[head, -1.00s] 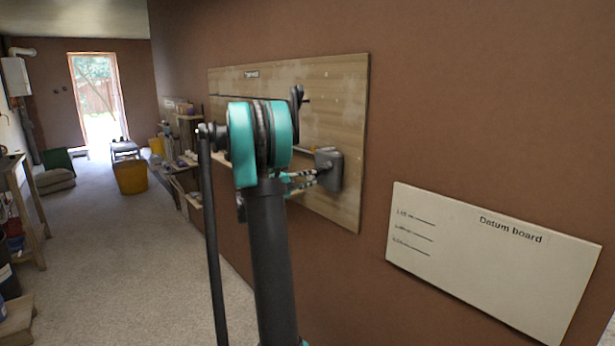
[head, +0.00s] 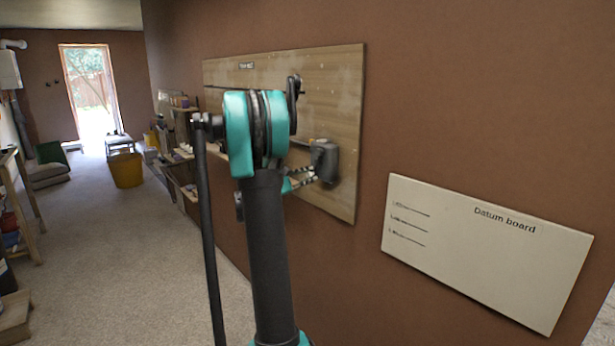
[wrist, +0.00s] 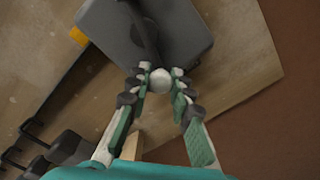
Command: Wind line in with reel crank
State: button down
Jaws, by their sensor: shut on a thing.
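The reel is a grey box (head: 325,160) on the wooden board (head: 343,90); in the wrist view its grey body (wrist: 185,30) fills the top middle. A dark crank arm (wrist: 142,30) crosses its face and leads down to a pale round knob (wrist: 160,81). My gripper (wrist: 160,72) is shut on this crank knob, with one finger on each side of it. In the head view my gripper (head: 306,178) reaches the grey box from the left, partly behind my own arm. The knob is hidden there, and I cannot make out the line.
The board hangs on a brown wall (head: 480,90). A white datum board (head: 480,250) is on the wall at the right. Shelves with small items (head: 180,155) and a yellow bucket (head: 126,170) stand farther back. The carpeted floor (head: 110,260) at the left is clear.

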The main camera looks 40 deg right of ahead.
dwell(0.3)
jog(key=c, duration=1.3)
grip_release()
jog(key=a, duration=0.8)
jog(key=s+a, duration=0.1)
jog(key=a, duration=0.3)
jog(key=shift+f, duration=0.1)
